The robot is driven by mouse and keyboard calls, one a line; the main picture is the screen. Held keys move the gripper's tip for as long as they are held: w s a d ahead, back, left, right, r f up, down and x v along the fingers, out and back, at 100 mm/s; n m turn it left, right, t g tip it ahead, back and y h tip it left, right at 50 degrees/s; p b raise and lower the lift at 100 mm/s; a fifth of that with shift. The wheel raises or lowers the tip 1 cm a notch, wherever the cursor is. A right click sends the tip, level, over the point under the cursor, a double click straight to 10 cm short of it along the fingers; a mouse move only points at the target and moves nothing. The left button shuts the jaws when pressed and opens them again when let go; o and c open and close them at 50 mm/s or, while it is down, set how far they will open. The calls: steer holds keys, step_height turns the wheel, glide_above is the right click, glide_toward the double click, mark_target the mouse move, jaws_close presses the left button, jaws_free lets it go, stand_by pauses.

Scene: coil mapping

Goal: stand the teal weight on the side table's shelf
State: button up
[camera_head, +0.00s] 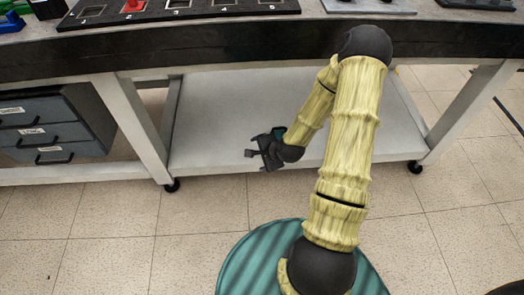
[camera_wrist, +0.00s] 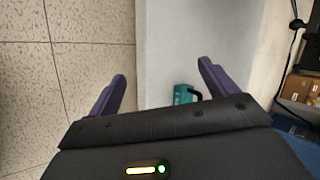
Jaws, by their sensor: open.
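The teal weight, a small teal block with a black handle, shows in the wrist view (camera_wrist: 182,94), on the pale shelf beside the right finger. In the head view only a small teal patch (camera_head: 279,131) shows behind my gripper, which hides most of it. I cannot tell whether it stands upright or lies on its side. The side table's shelf (camera_head: 220,110) is a grey board under the dark top. My gripper (camera_head: 252,155) is open and empty, pointing left over the shelf's front edge; its spread purple fingers show in the wrist view (camera_wrist: 163,85).
The black tabletop edge (camera_head: 200,55) overhangs the shelf. A white leg (camera_head: 137,125) stands left of my gripper, beside a dark drawer unit (camera_head: 50,128). The shelf's left part is bare. A brown box (camera_wrist: 299,90) shows at the right of the wrist view.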

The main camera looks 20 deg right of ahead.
steer(key=s+a+r+n+g+h, duration=0.1)
steer(key=s+a+r+n+g, duration=0.1)
steer(key=s+r+n, duration=0.5)
steer(key=s+a+r+n+g+h, duration=0.1)
steer(key=s+a+r+n+g, duration=0.1)
steer(key=s+r+n, duration=0.4)
step_height(320, 180, up, 8)
steer(key=n, duration=0.4)
steer(key=shift+s+a+g, duration=0.3)
steer(key=shift+s, duration=0.1)
